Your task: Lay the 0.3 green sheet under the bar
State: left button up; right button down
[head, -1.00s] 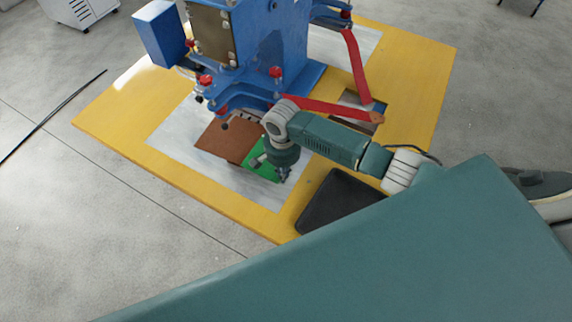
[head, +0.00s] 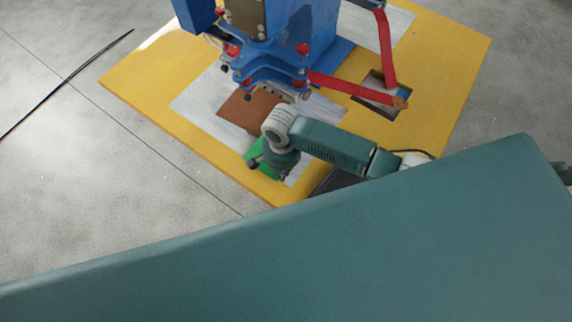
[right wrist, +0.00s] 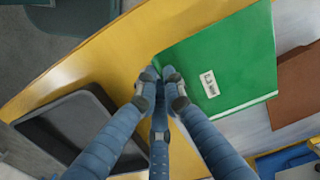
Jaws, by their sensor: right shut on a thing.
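The green sheet (head: 262,147) is at the near side of the table, beside the brown sheet (head: 247,107). In the right wrist view the green sheet (right wrist: 222,62) shows a small white label with dark print, too small to read surely. My right gripper (head: 272,168) is shut on the green sheet at its edge; its fingertips also show in the right wrist view (right wrist: 160,80). The blue press (head: 300,35) stands behind, over the brown sheet. Its bar is not clearly made out under the blue head. My left gripper is not in view.
A yellow table (head: 140,95) carries pale inset plates (head: 195,95). A dark tray (right wrist: 62,125) lies left of the gripper in the right wrist view. Red arms (head: 350,88) reach from the press to the right. A cable lies on the floor at left.

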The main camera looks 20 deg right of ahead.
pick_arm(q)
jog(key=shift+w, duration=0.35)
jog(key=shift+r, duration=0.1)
pick_arm(e)
jog(key=shift+r, duration=0.1)
